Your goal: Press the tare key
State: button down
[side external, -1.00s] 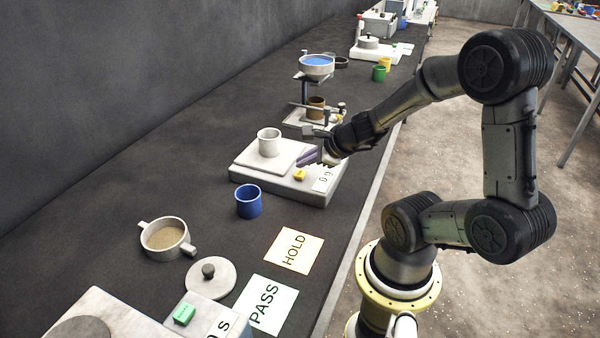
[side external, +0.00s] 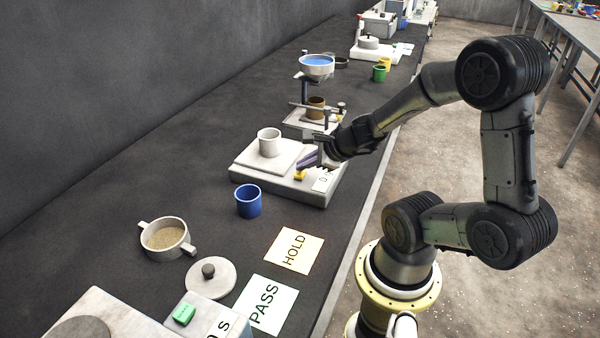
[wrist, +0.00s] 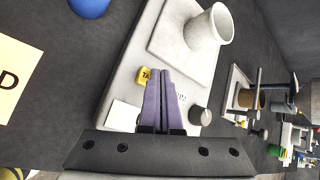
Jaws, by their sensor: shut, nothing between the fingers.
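The yellow tare key (side external: 300,176) sits on the front part of the white scale (side external: 262,183). In the wrist view the key (wrist: 143,75) shows the letters "TA"; my fingers hide the rest. My gripper (side external: 299,165) has its purple fingers closed together and empty, with the tips over or beside the key. In the wrist view the fingertips (wrist: 165,73) appear just right of the key. I cannot tell whether they touch it. A pale cup (side external: 269,142) stands on the scale's pan.
A blue cup (side external: 248,201) stands in front of the scale. A sieve-like pan of sand (side external: 165,238), a lid (side external: 210,279) and HOLD (side external: 294,250) and PASS (side external: 266,304) cards lie nearer. A stand with a blue-filled bowl (side external: 316,66) is behind.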

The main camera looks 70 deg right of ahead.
jog(key=shift+f, duration=0.45)
dwell(0.6)
jog(key=shift+r, duration=0.9)
jog(key=shift+r, duration=0.1)
jog(key=shift+r, duration=2.4)
